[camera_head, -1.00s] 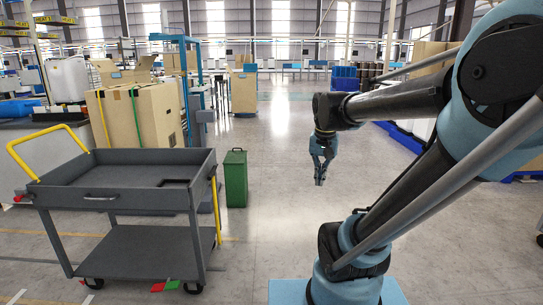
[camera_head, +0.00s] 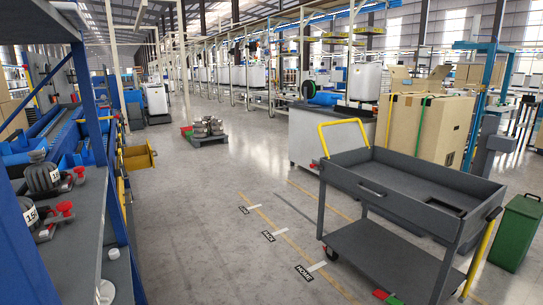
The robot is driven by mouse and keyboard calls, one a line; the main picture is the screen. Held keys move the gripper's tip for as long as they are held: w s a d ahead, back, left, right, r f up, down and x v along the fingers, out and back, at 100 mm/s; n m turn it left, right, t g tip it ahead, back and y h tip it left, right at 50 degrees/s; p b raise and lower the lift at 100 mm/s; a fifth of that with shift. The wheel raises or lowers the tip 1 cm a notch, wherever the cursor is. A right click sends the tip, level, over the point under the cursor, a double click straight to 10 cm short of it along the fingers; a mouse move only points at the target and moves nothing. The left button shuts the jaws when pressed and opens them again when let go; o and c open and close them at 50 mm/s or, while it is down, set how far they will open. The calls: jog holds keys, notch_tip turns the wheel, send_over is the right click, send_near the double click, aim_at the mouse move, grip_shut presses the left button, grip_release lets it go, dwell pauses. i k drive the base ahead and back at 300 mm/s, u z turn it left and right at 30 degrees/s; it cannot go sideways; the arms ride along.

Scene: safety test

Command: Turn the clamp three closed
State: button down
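No clamp marked three can be made out in the head view. On a grey shelf at the left edge sit black rounded devices with white number labels and red handles. One black device (camera_head: 41,175) is further back and another black device (camera_head: 27,214) is nearer, partly cut off by the picture edge. A red handle (camera_head: 65,207) sticks out beside the nearer one. I cannot tell whether these are clamps, or whether they are open or closed. My gripper and arm are out of view.
The grey shelf (camera_head: 83,235) has blue uprights and white round pieces (camera_head: 113,253) on it. A grey cart (camera_head: 400,235) with a yellow handle and a green bin (camera_head: 515,232) stand at right. Clear floor with labelled yellow line markings lies between. A loaded pallet (camera_head: 206,138) stands further back.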

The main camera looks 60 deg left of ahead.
aim_at(79, 170)
jog(key=u, duration=3.7)
jog(key=k, duration=1.05)
jog(key=u, duration=0.25)
jog(key=i, duration=1.1)
jog(key=z, duration=0.4)
